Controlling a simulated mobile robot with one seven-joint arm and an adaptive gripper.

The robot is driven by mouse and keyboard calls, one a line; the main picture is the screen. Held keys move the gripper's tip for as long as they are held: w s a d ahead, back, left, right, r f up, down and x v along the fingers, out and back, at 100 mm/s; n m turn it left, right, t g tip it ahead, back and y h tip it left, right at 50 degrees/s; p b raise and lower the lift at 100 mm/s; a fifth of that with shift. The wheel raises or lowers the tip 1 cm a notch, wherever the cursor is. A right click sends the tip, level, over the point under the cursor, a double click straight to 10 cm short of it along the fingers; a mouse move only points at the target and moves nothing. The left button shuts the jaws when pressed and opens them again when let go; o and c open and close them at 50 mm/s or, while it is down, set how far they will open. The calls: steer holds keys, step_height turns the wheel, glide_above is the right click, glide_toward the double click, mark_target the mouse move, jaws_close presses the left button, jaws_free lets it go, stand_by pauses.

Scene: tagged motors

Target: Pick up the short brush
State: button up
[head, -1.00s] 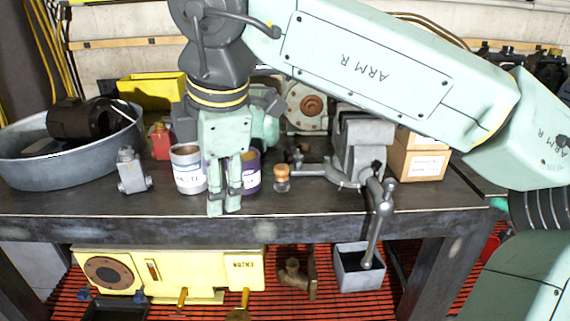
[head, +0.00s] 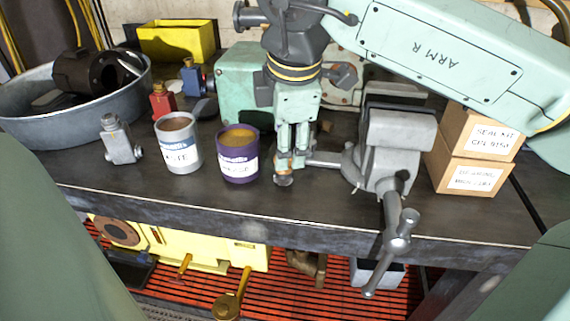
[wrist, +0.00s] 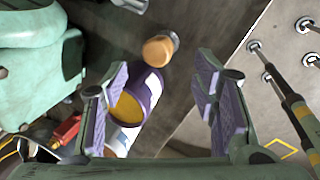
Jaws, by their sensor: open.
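A small stubby piece with a tan top and a greyish lower part, likely the short brush (head: 284,180), stands on the bench left of the vise. In the head view my gripper (head: 291,160) points down in front of it and hides most of it. In the wrist view the short brush (wrist: 158,49) lies beyond the fingertips, near the top centre. My gripper (wrist: 160,92) shows there with its two purple-padded fingers wide apart and nothing held between them. I cannot tell its exact height above the brush.
A purple can (head: 238,160) and a white can (head: 178,148) stand close on the left. The grey vise (head: 395,145) stands close on the right, its handle over the bench's front edge. Boxes (head: 478,150) stand farther right. The front bench strip is clear.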

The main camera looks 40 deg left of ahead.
steer(key=shift+p+x, duration=1)
steer(key=shift+x, duration=1.75)
steer(key=shift+w+a, duration=0.15)
steer(key=shift+c, duration=0.4)
jaws_close()
